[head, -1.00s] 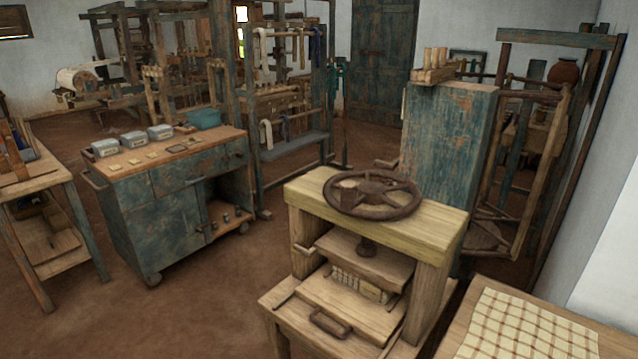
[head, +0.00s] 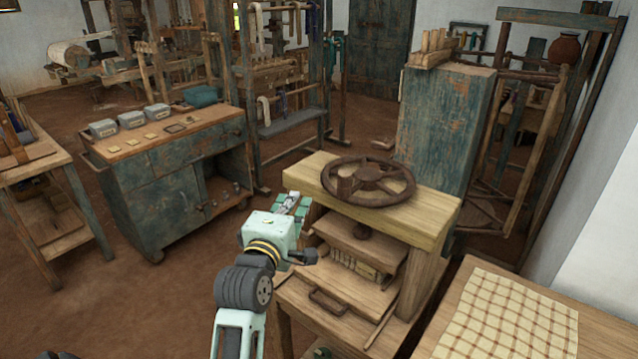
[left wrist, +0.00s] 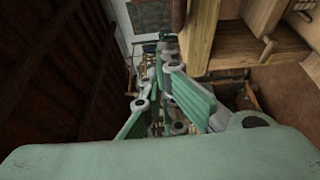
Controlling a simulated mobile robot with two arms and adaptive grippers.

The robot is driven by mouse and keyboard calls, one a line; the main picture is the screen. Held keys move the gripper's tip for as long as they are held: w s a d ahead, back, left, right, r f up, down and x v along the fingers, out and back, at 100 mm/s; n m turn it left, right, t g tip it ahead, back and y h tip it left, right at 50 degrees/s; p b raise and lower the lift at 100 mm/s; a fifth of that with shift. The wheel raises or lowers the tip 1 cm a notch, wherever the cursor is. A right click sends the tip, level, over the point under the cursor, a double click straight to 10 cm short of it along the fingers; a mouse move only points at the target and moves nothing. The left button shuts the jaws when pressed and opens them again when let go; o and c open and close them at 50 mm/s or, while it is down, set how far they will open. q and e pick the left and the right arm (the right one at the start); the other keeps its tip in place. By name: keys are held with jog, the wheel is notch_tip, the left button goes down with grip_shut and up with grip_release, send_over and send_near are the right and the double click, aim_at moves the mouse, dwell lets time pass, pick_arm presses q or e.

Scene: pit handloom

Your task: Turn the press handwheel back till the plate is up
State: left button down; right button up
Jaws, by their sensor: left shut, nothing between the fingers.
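The press handwheel (head: 393,184) is a rusty brown spoked wheel lying flat on top of the wooden press's crossbeam (head: 420,221). The wooden plate (head: 362,247) hangs below the beam on a dark screw. A pale folded stack (head: 352,265) is under the plate; I cannot tell whether they touch. My left gripper (head: 291,203) is shut and empty, left of the beam's end and apart from the wheel. Its green fingers show in the left wrist view (left wrist: 172,100), near the press wood (left wrist: 250,45). My right gripper is not in view.
A checked cloth (head: 505,320) lies on the table at the lower right. A tall blue-green cabinet (head: 445,125) stands behind the press. A worn blue cabinet (head: 165,195) with small tins stands at the left. Floor (head: 130,300) is bare between it and my left arm.

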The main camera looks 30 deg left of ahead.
pick_arm(q)
jog(key=p+x, duration=0.2)
jog(key=x, duration=0.8)
jog(key=d+p, duration=0.1)
jog(key=d, duration=0.3)
jog(key=shift+s+f+p, duration=0.1)
jog(key=shift+p, duration=0.3)
